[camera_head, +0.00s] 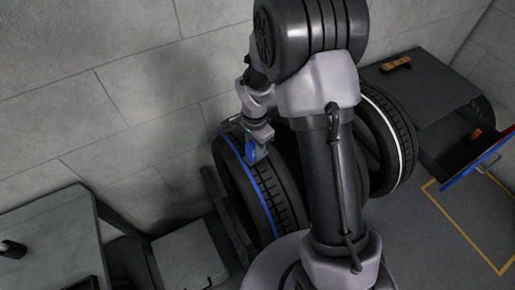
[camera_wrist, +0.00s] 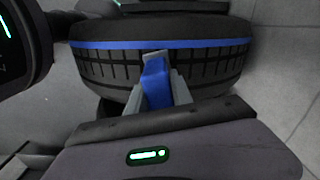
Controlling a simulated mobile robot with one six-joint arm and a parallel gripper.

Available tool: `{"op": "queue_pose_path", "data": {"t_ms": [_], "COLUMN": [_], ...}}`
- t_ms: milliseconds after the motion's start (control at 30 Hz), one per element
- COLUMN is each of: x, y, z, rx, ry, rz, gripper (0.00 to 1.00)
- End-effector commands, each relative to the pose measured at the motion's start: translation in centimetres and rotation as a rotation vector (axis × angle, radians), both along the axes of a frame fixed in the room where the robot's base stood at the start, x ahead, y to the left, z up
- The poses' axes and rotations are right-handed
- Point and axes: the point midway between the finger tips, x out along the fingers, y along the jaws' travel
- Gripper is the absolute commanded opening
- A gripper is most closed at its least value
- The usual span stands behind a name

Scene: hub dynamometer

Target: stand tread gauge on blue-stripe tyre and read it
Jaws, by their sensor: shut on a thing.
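The blue-stripe tyre (camera_head: 271,190) stands upright against the grey wall in the head view, its blue line running along the tread. The same blue-stripe tyre (camera_wrist: 105,62) spans the top of the wrist view. The blue tread gauge (camera_wrist: 156,82) with a grey tip is held between the fingers of my gripper (camera_wrist: 160,92), which is shut on it. Its tip overlaps the tread just below the blue stripe; I cannot tell whether it touches. In the head view the gauge (camera_head: 250,152) is small at the tyre's top, below my gripper (camera_head: 256,142). No reading is legible.
A white-stripe tyre (camera_head: 397,130) stands to the right, partly behind my arm. A dark cabinet (camera_head: 425,88) with an orange-brown handled item is at upper right. A grey table (camera_head: 45,240) is at lower left. A yellow line (camera_head: 462,232) marks the floor at right.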

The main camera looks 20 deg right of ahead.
Motion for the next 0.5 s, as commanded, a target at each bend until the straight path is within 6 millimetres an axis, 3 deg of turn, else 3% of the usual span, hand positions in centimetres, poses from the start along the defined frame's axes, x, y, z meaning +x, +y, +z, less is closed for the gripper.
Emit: {"op": "queue_pose_path", "data": {"t_ms": [67,100,200,500], "x": [0.01,0.01,0.01,0.01], "y": [0.00,0.00,0.00,0.00], "z": [0.01,0.01,0.01,0.11], "rx": [0.000,0.000,0.000,0.000], "ry": [0.000,0.000,0.000,0.000], "rz": [0.000,0.000,0.000,0.000], "gripper": [0.00,0.33,0.52,0.52]}}
